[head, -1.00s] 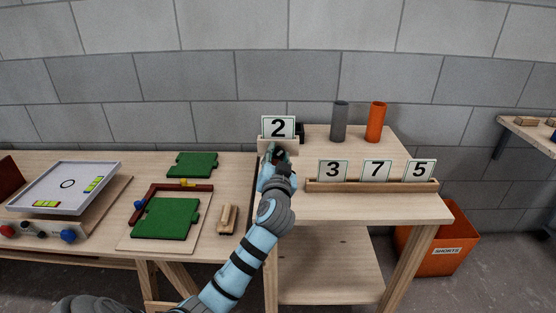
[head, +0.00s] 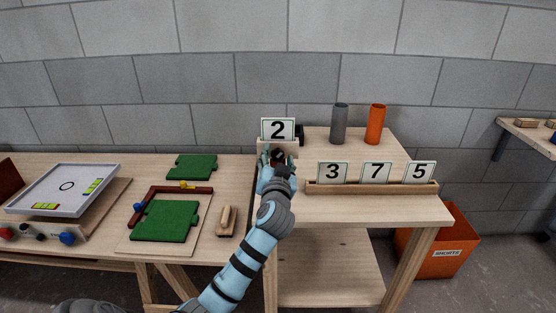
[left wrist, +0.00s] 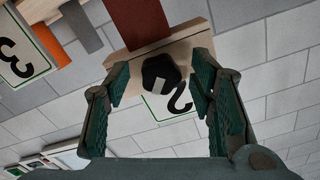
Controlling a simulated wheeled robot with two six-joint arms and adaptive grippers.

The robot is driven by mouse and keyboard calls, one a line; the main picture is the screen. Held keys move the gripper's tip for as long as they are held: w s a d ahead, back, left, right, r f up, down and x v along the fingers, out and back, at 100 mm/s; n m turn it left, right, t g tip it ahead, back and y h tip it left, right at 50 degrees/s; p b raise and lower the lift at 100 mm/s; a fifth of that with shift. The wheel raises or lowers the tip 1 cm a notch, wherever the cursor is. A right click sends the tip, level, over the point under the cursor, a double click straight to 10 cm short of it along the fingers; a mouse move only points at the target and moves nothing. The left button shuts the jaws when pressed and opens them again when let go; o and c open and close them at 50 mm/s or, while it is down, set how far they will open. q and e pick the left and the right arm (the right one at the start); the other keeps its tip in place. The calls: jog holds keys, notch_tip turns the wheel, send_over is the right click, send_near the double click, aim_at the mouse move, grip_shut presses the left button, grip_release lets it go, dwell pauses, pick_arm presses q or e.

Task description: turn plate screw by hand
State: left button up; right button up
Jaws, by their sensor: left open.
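A dark, many-sided screw knob (left wrist: 162,72) with a pale mark sits at the front of a light wooden block (left wrist: 192,38) in the left wrist view. A white plate with a black 2 (head: 278,129) stands in that block in the head view; part of the 2 plate (left wrist: 178,104) shows beyond the knob in the wrist view. My left gripper (head: 277,156) is open at the block. In the wrist view its green fingers (left wrist: 160,85) stand on both sides of the knob, with visible gaps. My right gripper is not in view.
A wooden rack (head: 372,187) holds plates 3, 7 and 5 to the right. Grey (head: 339,124) and orange (head: 375,124) cylinders stand behind it. Green pieces (head: 165,221) and a wooden block (head: 227,220) lie left. An orange bin (head: 447,252) is on the floor.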

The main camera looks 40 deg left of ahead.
pick_arm(q)
jog(key=v, duration=1.2)
